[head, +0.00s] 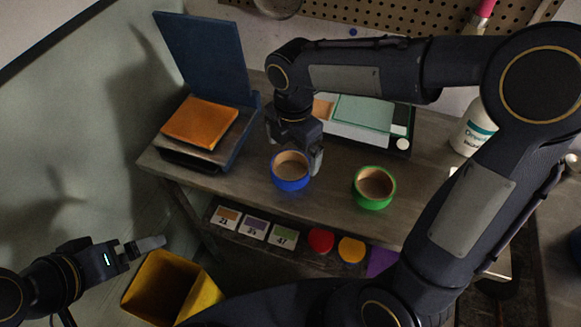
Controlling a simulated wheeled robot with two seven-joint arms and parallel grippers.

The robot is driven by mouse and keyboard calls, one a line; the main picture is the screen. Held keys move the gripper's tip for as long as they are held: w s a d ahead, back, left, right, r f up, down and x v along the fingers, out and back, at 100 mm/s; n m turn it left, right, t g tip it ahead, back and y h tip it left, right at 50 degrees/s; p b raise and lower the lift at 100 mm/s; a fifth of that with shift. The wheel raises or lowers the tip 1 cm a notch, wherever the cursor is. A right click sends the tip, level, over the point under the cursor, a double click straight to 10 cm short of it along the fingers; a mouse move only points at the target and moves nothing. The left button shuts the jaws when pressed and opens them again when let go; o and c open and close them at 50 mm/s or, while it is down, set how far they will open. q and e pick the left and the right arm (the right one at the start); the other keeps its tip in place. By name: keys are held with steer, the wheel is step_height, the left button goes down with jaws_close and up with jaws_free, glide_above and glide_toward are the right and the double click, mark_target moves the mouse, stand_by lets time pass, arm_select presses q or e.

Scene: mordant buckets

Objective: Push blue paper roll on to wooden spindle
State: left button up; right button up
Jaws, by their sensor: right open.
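The blue paper roll (290,184), a short ring with a brown inside, sits on the wooden table. My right gripper (294,150) points down at it, open. One finger is at the roll's upper right edge and the other is near its upper left; I cannot tell whether they touch it. My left gripper (151,243) is at the lower left, away from the roll and above the yellow bin; its finger gap is not clear. I cannot make out a wooden spindle in this view.
A green roll (374,201) stands right of the blue one. An orange block (200,123) lies on a device with a raised blue lid (205,55). A white bottle (473,130) stands at the back right. A yellow bin (203,297) is below the table's front left.

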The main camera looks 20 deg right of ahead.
mark_target(290, 174)
steer(key=f, duration=0.5)
steer(key=shift+s+a+f, duration=0.15)
steer(key=shift+s+a, duration=0.05)
steer(key=shift+a, duration=0.1)
steer(key=shift+c, duration=0.3)
steer(key=c, duration=1)
